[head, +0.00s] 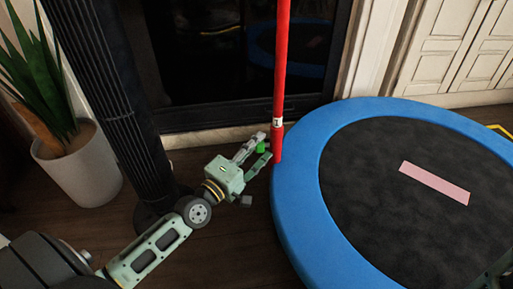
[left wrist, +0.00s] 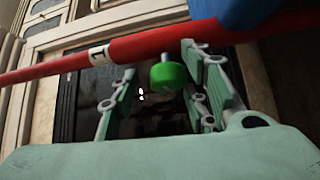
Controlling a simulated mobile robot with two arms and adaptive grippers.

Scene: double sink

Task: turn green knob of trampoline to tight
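The trampoline (head: 290,215) has a blue rim and a dark mat, with a red upright pole (head: 281,70) at its left edge. The green knob (head: 261,148) sits on the left side of the pole's thicker lower sleeve. My left gripper (head: 264,146) is at the knob, with its fingers around it. In the left wrist view the green knob (left wrist: 168,76) lies between the two spread fingers, nearer the right one, with a gap to the left finger. The red pole (left wrist: 150,45) crosses behind it.
A black column (head: 110,90) stands left of the trampoline, beside a potted plant (head: 80,165). A dark glass door (head: 220,60) is behind. A pink strip (head: 435,182) lies on the mat. Wooden floor (head: 240,255) is open in front.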

